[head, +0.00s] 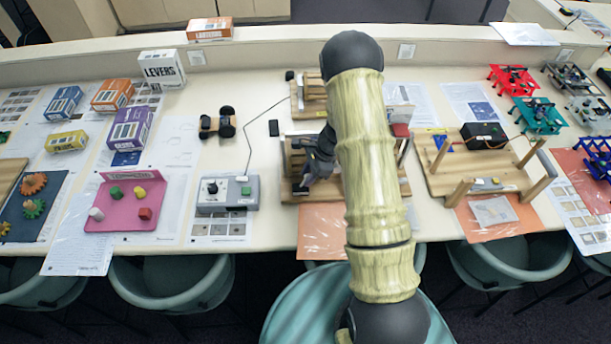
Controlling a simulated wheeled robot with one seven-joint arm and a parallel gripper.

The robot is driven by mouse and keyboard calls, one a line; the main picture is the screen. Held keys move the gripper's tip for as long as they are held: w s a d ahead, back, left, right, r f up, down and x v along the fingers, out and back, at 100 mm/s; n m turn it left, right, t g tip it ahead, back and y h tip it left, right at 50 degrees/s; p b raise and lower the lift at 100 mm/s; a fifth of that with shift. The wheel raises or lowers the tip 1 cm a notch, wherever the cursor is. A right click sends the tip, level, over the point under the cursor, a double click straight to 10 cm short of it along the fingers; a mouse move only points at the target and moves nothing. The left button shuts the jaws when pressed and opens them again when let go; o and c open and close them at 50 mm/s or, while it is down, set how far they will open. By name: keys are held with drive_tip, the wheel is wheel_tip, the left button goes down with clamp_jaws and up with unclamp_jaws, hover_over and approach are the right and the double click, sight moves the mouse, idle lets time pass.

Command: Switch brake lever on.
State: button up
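My arm reaches over the table, and my gripper (312,172) is a dark shape at a wooden model (385,188) in the middle. The gripper is small and partly behind the arm, so its opening and any contact do not show. The model has a wooden base, upright posts and a small red part (400,130) at its right, just past my arm. I cannot make out which part is the brake lever; it may be hidden behind the arm or the gripper.
A grey control box (227,194) with a dial stands left of the model, with a thin cable. Another wooden model (480,160) with a black box stands to the right. A pink tray (125,202) with small blocks lies left. Teal chairs (172,285) line the front edge.

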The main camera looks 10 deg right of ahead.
drive_tip(key=shift+x, duration=1.1)
clamp_jaws()
drive_tip(key=shift+w+f, duration=0.1)
drive_tip(key=shift+f, duration=0.05)
drive_tip(key=shift+d+f+y+b, duration=0.15)
drive_tip(key=shift+y+b, duration=0.25)
drive_tip(key=shift+b, duration=0.55)
drive_tip(key=shift+d+r, duration=0.1)
drive_tip(key=shift+r, duration=0.1)
